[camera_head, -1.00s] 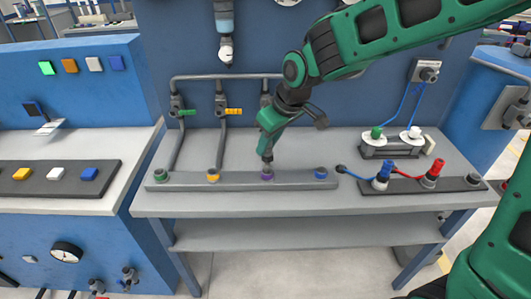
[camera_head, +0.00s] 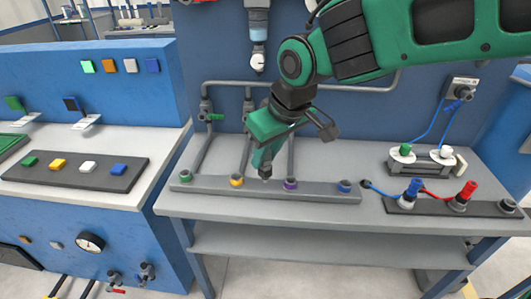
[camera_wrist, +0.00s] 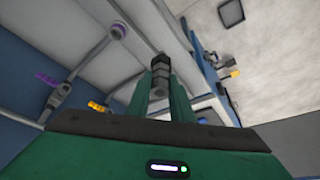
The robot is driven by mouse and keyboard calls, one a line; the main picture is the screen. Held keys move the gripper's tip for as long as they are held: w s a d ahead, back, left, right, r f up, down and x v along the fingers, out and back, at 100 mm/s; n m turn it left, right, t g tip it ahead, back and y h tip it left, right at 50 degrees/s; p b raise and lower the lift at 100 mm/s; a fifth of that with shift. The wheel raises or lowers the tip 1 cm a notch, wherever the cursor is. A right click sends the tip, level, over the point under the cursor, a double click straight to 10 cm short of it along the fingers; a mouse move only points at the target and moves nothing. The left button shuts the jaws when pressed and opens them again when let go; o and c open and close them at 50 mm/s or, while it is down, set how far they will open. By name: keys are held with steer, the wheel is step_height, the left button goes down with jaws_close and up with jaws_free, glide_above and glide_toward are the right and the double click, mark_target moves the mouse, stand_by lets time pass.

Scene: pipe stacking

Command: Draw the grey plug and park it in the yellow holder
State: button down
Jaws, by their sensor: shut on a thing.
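My gripper (camera_head: 264,166) is shut on the grey plug (camera_wrist: 160,75), which stands out dark and ribbed between the fingers in the wrist view. In the head view only the grey tip of the plug (camera_head: 265,179) shows, pointing down. It is over the long grey rail (camera_head: 330,196), between the yellow holder (camera_head: 237,180) on its left and the purple holder (camera_head: 290,184) on its right. The gap between tip and rail is hard to judge. The yellow holder looks empty.
Green (camera_head: 186,176) and blue (camera_head: 345,186) holders sit at the rail's ends. Pipes with valves (camera_head: 207,117) rise behind the rail. A dark strip with blue and red plugs (camera_head: 440,205) lies to the right. The bench front (camera_head: 300,211) is clear.

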steer(key=shift+r, duration=0.1)
steer(key=shift+r, duration=3.9)
steer(key=shift+w+f, duration=0.1)
